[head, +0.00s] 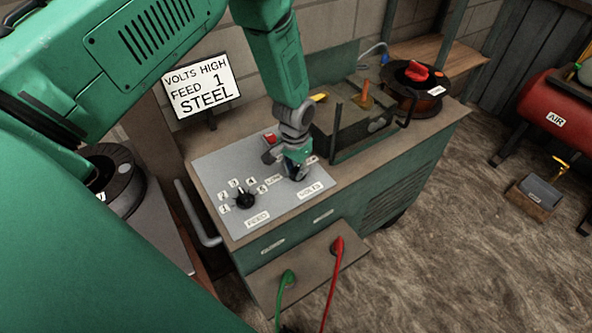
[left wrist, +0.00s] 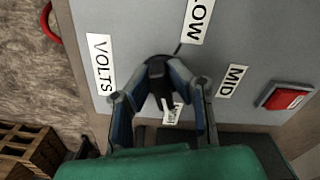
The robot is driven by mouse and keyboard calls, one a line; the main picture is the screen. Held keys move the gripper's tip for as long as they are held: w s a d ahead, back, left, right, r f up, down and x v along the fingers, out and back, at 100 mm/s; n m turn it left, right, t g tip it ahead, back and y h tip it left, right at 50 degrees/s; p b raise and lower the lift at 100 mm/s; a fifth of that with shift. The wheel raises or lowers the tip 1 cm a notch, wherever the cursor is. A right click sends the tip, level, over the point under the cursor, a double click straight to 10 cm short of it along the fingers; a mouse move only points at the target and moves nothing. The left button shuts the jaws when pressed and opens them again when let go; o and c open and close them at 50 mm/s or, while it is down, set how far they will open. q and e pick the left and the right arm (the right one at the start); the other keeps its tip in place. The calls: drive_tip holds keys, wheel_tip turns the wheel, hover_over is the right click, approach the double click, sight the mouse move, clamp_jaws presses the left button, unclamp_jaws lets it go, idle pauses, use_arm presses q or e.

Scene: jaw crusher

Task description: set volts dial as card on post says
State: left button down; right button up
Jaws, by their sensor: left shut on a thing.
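The card (head: 200,86) on a short post reads "VOLTS HIGH, FEED 1, STEEL". My left gripper (head: 296,172) points down over the VOLTS end of the grey panel (head: 222,168) and hides most of the volts dial in the head view. In the left wrist view, the gripper (left wrist: 160,82) is shut on the black volts dial (left wrist: 158,68), a finger on each side. The LOW label (left wrist: 198,20) and MID label (left wrist: 232,80) show clearly. A third label (left wrist: 176,113) is partly hidden by a finger. The dial's exact setting is hard to tell. My right gripper is not in view.
The black feed dial (head: 245,199), ringed by number labels, sits left on the same panel. A red switch (head: 270,139) is behind the gripper. A dark frame (head: 372,125) and a wire spool (head: 415,82) stand right. Green (head: 288,279) and red plugs (head: 337,244) are below.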

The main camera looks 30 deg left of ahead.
sight(294, 170)
use_arm(q)
drive_tip(key=shift+s, duration=0.1)
drive_tip(key=c, duration=1.5)
unclamp_jaws()
drive_tip(key=shift+c, duration=0.2)
drive_tip(key=shift+r, duration=0.5)
wheel_tip(294, 170, up, 11)
drive_tip(key=shift+f, duration=0.1)
